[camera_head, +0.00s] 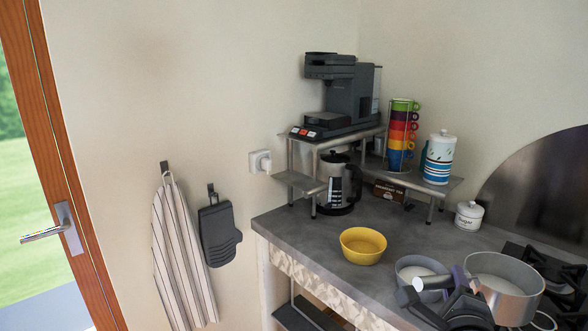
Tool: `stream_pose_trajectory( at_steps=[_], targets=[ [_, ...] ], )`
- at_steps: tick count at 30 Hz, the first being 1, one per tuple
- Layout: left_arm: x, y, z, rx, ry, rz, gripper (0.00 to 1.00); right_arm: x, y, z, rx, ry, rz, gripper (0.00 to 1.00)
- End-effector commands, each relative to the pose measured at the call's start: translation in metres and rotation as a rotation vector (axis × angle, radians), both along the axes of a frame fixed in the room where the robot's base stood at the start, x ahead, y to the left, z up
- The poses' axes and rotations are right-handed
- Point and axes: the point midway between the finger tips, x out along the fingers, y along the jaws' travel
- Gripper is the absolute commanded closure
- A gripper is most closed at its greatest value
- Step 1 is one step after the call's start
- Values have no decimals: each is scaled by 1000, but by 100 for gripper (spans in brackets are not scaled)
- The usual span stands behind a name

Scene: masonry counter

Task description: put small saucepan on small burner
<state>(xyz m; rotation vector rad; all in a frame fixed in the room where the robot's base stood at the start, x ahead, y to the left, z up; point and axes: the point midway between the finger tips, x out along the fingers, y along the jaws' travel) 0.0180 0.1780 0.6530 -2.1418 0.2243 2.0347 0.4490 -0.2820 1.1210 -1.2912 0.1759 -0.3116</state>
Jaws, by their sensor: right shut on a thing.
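The small saucepan (405,265), grey with a pale inside, is at the counter's front right, left of a larger pot (497,266). My right gripper (447,284) is at the bottom right, at the small saucepan's near right side, shut on it. The fingers and wrist hide part of the pan, and the exact grip is hard to see. The hob (560,275), with black grates, is at the right edge, partly covered by the larger pot. I cannot tell which burner is the small one. My left gripper is not in view.
A yellow bowl (363,246) stands left of the small saucepan. A French press (337,187), a coffee machine on a metal shelf (345,98), stacked coloured cups (402,130) and a sugar jar (469,215) stand behind. The counter (300,232) is clear left of the bowl.

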Motion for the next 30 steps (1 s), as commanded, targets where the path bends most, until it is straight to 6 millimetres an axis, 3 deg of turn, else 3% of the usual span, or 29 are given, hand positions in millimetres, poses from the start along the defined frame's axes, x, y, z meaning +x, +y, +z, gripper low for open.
stream_pose_trajectory(
  at_steps=[6,12,24,30],
  targets=[
    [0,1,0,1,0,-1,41,-48,71,-28,2,1,170,100],
    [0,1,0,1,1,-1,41,-89,113,-33,0,-2,266,100],
    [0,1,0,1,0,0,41,-130,144,-26,-2,-5,332,100],
    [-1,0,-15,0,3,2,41,-129,143,-41,-3,-1,330,100]
  ],
)
